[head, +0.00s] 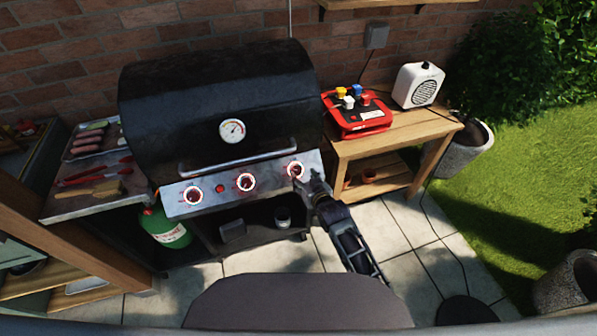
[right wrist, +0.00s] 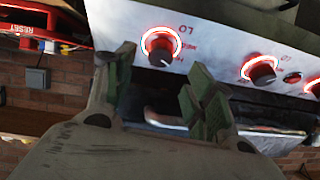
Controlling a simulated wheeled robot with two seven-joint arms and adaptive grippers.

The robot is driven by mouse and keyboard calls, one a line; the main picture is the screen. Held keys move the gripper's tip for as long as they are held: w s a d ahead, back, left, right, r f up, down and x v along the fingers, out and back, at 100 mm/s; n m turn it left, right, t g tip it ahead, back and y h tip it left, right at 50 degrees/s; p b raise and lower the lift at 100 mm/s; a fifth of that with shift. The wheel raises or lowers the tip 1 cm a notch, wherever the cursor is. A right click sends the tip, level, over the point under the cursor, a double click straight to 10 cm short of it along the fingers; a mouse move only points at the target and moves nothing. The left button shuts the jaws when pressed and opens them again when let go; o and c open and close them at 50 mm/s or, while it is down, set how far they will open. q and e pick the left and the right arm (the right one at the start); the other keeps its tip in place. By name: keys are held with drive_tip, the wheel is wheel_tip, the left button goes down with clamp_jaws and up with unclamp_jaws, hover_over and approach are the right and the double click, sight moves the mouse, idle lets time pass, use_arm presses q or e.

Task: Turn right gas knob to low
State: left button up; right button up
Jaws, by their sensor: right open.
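The right gas knob (head: 295,170) is on the right end of the grill's silver control panel, with a lit red-white ring around it. My right gripper (head: 308,184) is just in front of and slightly below the knob. In the wrist view its green-padded fingers (right wrist: 162,85) are apart, with nothing between them and the knob beyond their tips. My left gripper is not in view.
The middle knob (head: 245,182) and left knob (head: 193,195) are also ringed in light. The closed black lid (head: 210,85) has a handle (head: 240,155) above the panel. A wooden side table (head: 400,140) carries a red box (head: 358,122) to the right.

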sight(298, 170)
drive_tip(key=shift+x, duration=3.1)
drive_tip(key=shift+c, duration=0.3)
drive_tip(key=c, duration=0.9)
